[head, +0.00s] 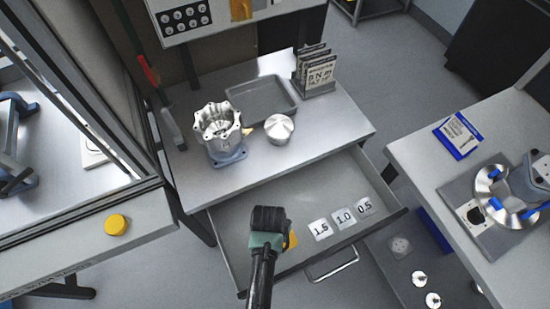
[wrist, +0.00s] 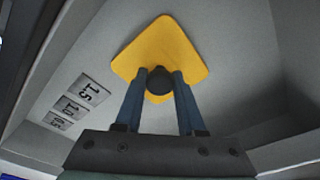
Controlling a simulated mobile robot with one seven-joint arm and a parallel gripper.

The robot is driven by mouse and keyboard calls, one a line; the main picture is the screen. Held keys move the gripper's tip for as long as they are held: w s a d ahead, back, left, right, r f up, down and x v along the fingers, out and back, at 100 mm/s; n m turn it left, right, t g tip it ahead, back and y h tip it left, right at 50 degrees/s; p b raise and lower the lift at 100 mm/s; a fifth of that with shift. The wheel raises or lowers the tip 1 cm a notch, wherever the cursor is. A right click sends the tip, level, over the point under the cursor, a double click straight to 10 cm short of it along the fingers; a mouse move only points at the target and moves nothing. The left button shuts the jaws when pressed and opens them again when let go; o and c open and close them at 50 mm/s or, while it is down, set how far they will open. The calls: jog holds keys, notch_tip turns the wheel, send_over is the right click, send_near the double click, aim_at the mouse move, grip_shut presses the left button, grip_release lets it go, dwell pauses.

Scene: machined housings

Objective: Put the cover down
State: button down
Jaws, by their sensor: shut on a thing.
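The cover, a yellow square plate with rounded corners (wrist: 178,48) and a black knob (wrist: 159,80), is in my gripper (wrist: 158,88). The two blue fingers are shut on the knob. In the head view only an orange-yellow edge of the cover (head: 292,238) shows beside my wrist, over the open drawer (head: 240,222). My wrist hides the rest of it. I cannot tell whether the cover touches the drawer floor.
Labels 1.5 (head: 320,229), 1.0 (head: 343,218) and 0.5 (head: 364,207) lie in the drawer's right part. On the bench above stand a machined housing (head: 217,124), a silver round part (head: 280,129), a grey tray (head: 262,97) and a card rack (head: 315,72).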

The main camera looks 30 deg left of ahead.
jog(key=shift+f, duration=0.1)
jog(key=c, duration=0.5)
grip_release()
